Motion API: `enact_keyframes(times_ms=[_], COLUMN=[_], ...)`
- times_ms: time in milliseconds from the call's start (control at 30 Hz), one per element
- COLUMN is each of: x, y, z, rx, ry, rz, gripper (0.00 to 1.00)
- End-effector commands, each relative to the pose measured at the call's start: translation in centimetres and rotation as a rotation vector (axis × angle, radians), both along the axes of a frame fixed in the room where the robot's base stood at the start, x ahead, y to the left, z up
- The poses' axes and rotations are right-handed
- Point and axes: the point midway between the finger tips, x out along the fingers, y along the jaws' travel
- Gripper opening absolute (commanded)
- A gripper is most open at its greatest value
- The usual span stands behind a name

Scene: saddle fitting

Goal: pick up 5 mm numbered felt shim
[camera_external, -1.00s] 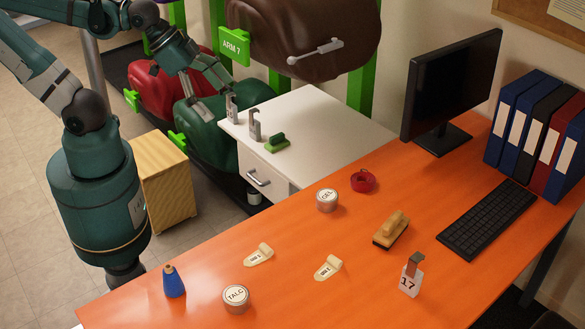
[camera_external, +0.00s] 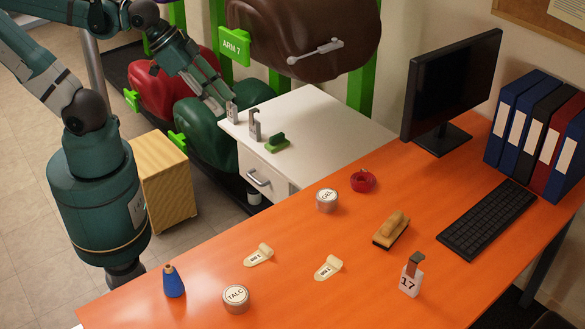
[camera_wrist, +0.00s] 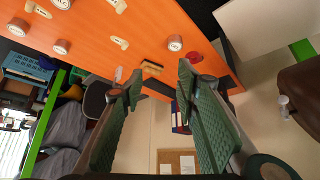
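Two cream felt-like pieces with small dark labels lie flat on the orange desk, one left of centre (camera_external: 259,256) and one nearer the middle (camera_external: 328,268). Their labels are too small to read, so I cannot tell which is 5 mm. Similar cream pieces show on the orange top in the wrist view, one near its middle (camera_wrist: 120,43) and one at upper left (camera_wrist: 38,9). My gripper (camera_wrist: 158,82) is open and empty in the wrist view, its green pads apart. In the external view it is far from the desk pieces, by the white cabinet's left edge.
The desk holds a TALC tin (camera_external: 236,298), another tin (camera_external: 327,201), blue bottle (camera_external: 173,284), red tape (camera_external: 363,181), brush (camera_external: 391,231) and "17" stand (camera_external: 411,278).

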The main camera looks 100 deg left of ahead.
Motion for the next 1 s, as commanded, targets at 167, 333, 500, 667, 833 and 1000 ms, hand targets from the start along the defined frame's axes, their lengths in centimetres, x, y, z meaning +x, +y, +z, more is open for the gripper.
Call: enact_keyframes(times_ms=[167, 333, 500, 667, 833, 1000], x=[0.0, 0.1, 0.5, 1.3, 2.6, 3.9], y=[0.0, 0.0, -0.2, -0.7, -1.5, -2.3], z=[0.0, 0.0, -0.3, -0.9, -2.0, -3.3], rx=[0.000, 0.001, 0.006, 0.017, 0.035, 0.055], ry=[0.000, 0.001, 0.012, 0.038, 0.076, 0.117], rz=[0.000, -0.002, -0.014, -0.042, -0.085, -0.134], gripper=[0.31, 0.31, 0.31, 0.31, 0.31, 0.31])
